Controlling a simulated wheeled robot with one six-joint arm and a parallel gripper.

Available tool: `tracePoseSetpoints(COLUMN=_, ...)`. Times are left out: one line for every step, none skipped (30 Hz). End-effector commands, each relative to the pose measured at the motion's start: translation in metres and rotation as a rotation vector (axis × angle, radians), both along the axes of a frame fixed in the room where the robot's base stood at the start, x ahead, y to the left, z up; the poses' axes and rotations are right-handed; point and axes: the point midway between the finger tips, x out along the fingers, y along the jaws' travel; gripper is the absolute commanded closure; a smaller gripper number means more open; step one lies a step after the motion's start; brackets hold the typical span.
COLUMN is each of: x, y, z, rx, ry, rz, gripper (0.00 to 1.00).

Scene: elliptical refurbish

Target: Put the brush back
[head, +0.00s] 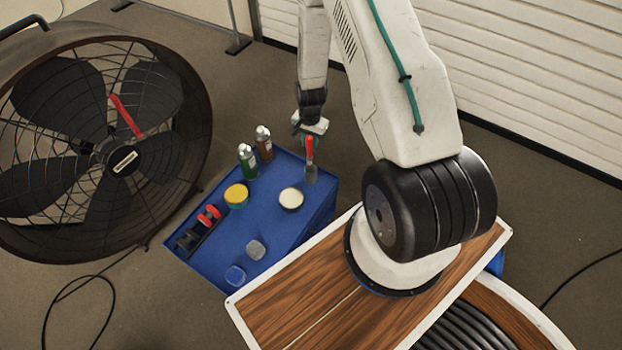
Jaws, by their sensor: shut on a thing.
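A brush (310,160) with a red handle hangs upright, bristle end down, over the far right part of the blue bench top (225,258). My gripper (308,137) is shut on the brush at its red handle. The fingertips are small and partly hidden at this distance. I cannot tell whether the brush's lower end touches the blue surface or is just above it. A black holder (190,241) with red pieces lies at the left edge of the blue top.
A green bottle (247,162) and a brown bottle (264,145) stand at the back edge. A yellow-lidded tin (237,194), a cream-topped tin (291,199), a grey lump (256,250) and a blue cup (235,275) stand on the top. A large fan (122,160) is at left.

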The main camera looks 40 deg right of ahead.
Motion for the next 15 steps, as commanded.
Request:
tracePoseSetpoints(x=-0.002, y=-0.001, z=-0.004, rx=-0.005, ry=0.001, rz=0.012, gripper=0.97)
tracePoseSetpoints(x=-0.002, y=-0.001, z=-0.007, rx=-0.007, ry=0.0, rz=0.017, gripper=0.97)
tracePoseSetpoints(x=-0.003, y=-0.002, z=-0.013, rx=-0.009, ry=0.0, rz=0.021, gripper=0.97)
tracePoseSetpoints(x=-0.003, y=-0.002, z=-0.018, rx=-0.01, ry=0.0, rz=0.023, gripper=0.97)
tracePoseSetpoints(x=-0.003, y=-0.002, z=-0.024, rx=-0.01, ry=0.0, rz=0.023, gripper=0.97)
tracePoseSetpoints(x=-0.004, y=-0.002, z=-0.032, rx=-0.01, ry=0.001, rz=0.024, gripper=0.97)
tracePoseSetpoints(x=-0.004, y=-0.002, z=-0.037, rx=-0.011, ry=0.001, rz=0.023, gripper=0.97)
tracePoseSetpoints(x=-0.003, y=-0.002, z=-0.043, rx=-0.01, ry=0.0, rz=0.023, gripper=0.97)
tracePoseSetpoints(x=-0.003, y=-0.002, z=-0.049, rx=-0.011, ry=-0.002, rz=0.022, gripper=0.97)
tracePoseSetpoints(x=-0.003, y=-0.002, z=-0.053, rx=-0.01, ry=0.0, rz=0.021, gripper=0.97)
tracePoseSetpoints(x=-0.003, y=-0.002, z=-0.056, rx=-0.01, ry=0.0, rz=0.021, gripper=0.97)
tracePoseSetpoints(x=-0.003, y=-0.002, z=-0.059, rx=-0.011, ry=-0.002, rz=0.021, gripper=0.97)
tracePoseSetpoints(x=-0.002, y=-0.002, z=-0.061, rx=-0.011, ry=-0.002, rz=0.021, gripper=0.97)
tracePoseSetpoints(x=-0.002, y=-0.002, z=-0.063, rx=-0.01, ry=-0.002, rz=0.021, gripper=0.97)
tracePoseSetpoints(x=-0.002, y=-0.002, z=-0.066, rx=-0.011, ry=-0.002, rz=0.021, gripper=0.97)
